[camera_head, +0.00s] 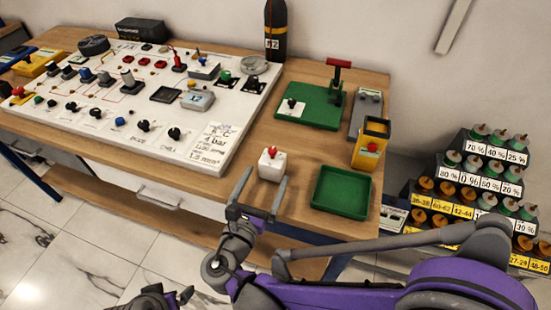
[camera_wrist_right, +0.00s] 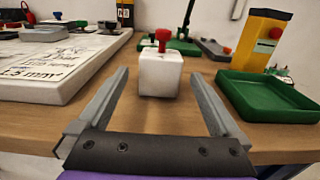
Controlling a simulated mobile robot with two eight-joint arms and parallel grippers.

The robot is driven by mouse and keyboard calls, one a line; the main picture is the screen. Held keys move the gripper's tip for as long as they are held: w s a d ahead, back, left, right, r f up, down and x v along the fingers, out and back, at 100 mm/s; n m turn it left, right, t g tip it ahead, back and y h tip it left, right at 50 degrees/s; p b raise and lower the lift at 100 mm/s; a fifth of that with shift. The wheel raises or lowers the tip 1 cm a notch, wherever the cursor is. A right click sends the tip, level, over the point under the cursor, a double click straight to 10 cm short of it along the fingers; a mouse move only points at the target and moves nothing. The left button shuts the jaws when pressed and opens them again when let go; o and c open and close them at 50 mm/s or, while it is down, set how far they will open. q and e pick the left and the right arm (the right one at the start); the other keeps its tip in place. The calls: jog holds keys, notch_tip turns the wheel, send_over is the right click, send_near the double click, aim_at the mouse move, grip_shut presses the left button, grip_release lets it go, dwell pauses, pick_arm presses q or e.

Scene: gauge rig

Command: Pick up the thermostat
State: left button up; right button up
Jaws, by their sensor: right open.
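The thermostat appears to be the small white cube with a red knob on top (camera_head: 271,169). It stands upright on the wooden table near the front edge, between the white panel and the green tray. In the right wrist view the white cube (camera_wrist_right: 160,76) is centred just beyond the fingertips. My right gripper (camera_head: 267,175) is open and empty, its two fingers pointing at the cube from the front edge, one to each side. A dark part at the bottom of the head view may be my left gripper (camera_head: 158,298); its jaws cannot be made out.
The green tray (camera_head: 316,193) lies right of the cube, with a yellow device (camera_head: 371,143) behind it. The white panel (camera_head: 205,152) with knobs and switches fills the left. A green board with a red-handled press (camera_head: 308,108) is behind. Bare table (camera_head: 235,182) surrounds the cube.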

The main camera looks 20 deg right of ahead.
aim_at(269, 171)
jog(key=x, duration=0.3)
jog(key=shift+w+d, duration=0.1)
jog(key=x, duration=0.5)
jog(key=shift+w+d, duration=0.2)
jog(key=shift+w, duration=0.2)
jog(key=shift+c, duration=0.2)
jog(key=c, duration=1.5)
